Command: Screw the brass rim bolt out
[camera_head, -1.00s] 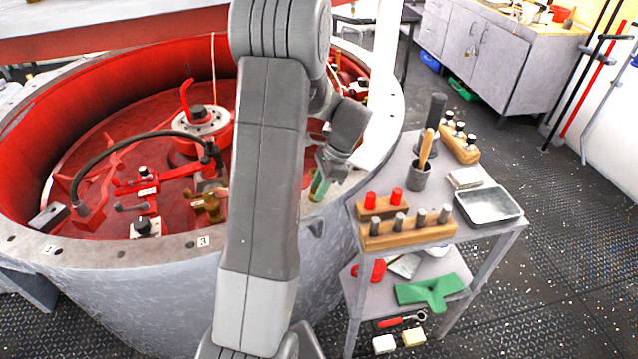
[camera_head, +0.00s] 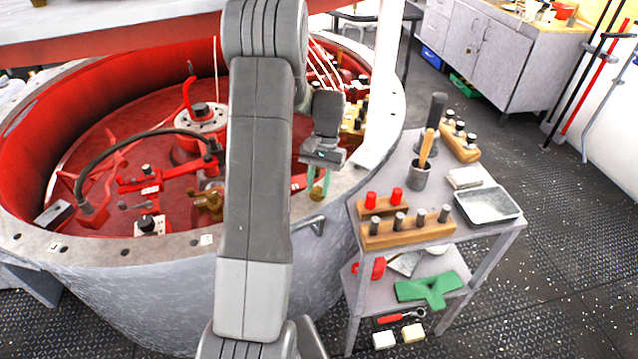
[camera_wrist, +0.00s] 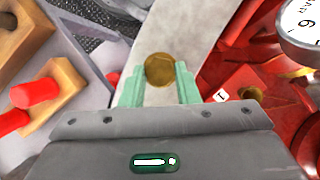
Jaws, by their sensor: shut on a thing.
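The brass rim bolt (camera_head: 316,193) is at the pale metal rim (camera_head: 345,180) of the big round vessel, on the side nearest the trolley. My gripper (camera_head: 311,183) points down over the rim. Its pale green fingers are shut on the bolt. In the wrist view the round brass bolt head (camera_wrist: 160,70) shows between the two green fingertips (camera_wrist: 159,84), with the rim behind it. The bolt's shank is hidden, so I cannot tell how far it sits in its hole.
A trolley (camera_head: 490,238) stands right of the vessel with wooden peg blocks (camera_head: 408,236), a metal tray (camera_head: 488,205) and a cup (camera_head: 419,175). The red vessel interior (camera_head: 110,150) holds pipes and fittings. A rim handle (camera_head: 310,226) is just below my gripper.

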